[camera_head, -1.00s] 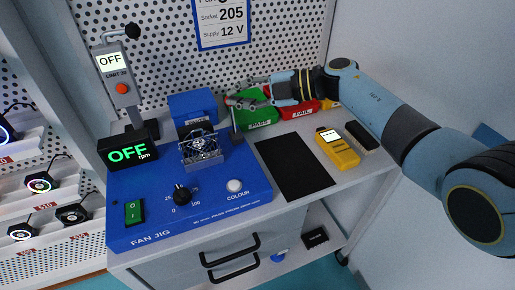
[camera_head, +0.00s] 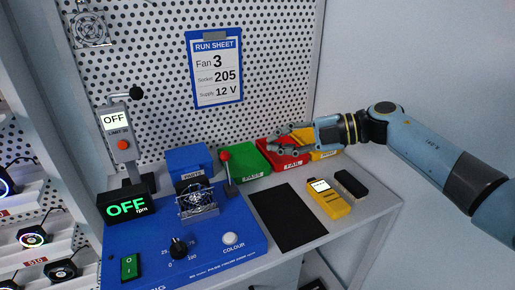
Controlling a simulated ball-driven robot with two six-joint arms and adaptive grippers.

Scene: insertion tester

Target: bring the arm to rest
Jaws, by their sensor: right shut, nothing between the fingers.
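My right gripper (camera_head: 286,147) is shut and empty. It hovers over the red FAIL bin (camera_head: 291,163) at the back of the bench, with my right arm coming in from the right. The blue fan jig (camera_head: 200,250) stands at the front left with a clear fan (camera_head: 198,201) seated on it. Its rpm display (camera_head: 127,207) reads OFF. The lever unit (camera_head: 118,122) behind it also reads OFF. My left gripper is not in view.
A green PASS bin (camera_head: 249,165), a yellow bin (camera_head: 328,152) and a blue PARTS bin (camera_head: 189,160) line the back. A black mat (camera_head: 287,216), a yellow meter (camera_head: 330,199) and a black object (camera_head: 351,184) lie on the bench. A run sheet (camera_head: 214,68) hangs on the pegboard.

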